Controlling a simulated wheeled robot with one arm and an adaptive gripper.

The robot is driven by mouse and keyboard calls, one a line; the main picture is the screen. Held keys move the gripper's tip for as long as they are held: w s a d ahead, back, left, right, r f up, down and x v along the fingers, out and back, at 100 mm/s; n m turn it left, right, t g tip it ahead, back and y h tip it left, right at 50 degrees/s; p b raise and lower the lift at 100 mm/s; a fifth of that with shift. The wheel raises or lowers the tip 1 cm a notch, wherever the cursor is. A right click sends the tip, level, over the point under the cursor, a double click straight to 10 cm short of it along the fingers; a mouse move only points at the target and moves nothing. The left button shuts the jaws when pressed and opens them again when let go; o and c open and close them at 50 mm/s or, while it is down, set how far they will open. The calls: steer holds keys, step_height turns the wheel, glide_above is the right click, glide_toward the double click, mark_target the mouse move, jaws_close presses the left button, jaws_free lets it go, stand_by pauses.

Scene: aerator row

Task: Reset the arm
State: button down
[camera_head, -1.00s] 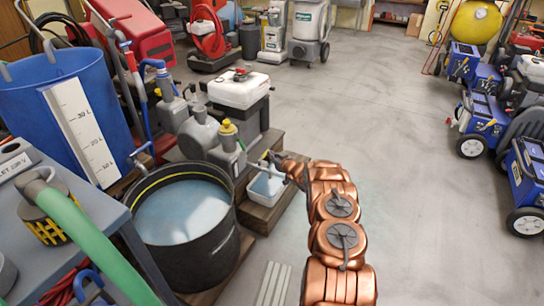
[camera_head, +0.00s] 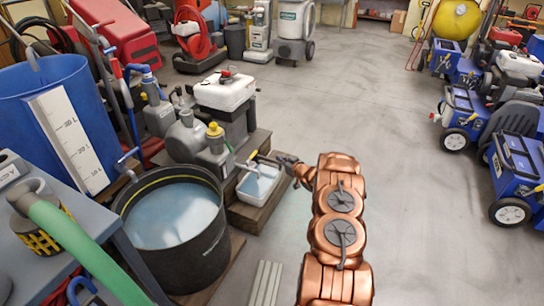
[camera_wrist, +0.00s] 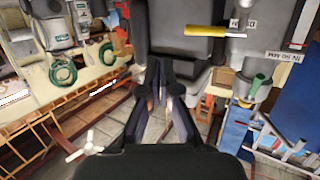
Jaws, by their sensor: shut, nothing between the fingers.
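My copper-coloured arm (camera_head: 338,215) reaches forward from the bottom of the head view. My gripper (camera_head: 283,160) is small and dark there, at the right of a small tap with a yellow handle (camera_head: 252,155), over or near the right rim of a white basin of water (camera_head: 259,183). I cannot tell the exact gap. In the wrist view my gripper (camera_wrist: 165,72) has its two dark fingers drawn together with nothing between them. A yellow handle (camera_wrist: 205,31) on a dark body shows ahead of the fingers there.
A black tub of water (camera_head: 178,235) and a blue bin (camera_head: 60,120) stand at the left. A pump with a white tank (camera_head: 224,90) sits behind the basin. A blue wheeled machine (camera_head: 515,175) stands at the right. The floor (camera_head: 390,120) between is open.

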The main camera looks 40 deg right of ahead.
steer(key=shift+s+d+r, duration=0.15)
steer(key=shift+s+d, duration=0.2)
steer(key=shift+s, duration=0.35)
steer(key=shift+s+d+r, duration=0.15)
steer(key=shift+s+d, duration=0.15)
steer(key=shift+s, duration=0.35)
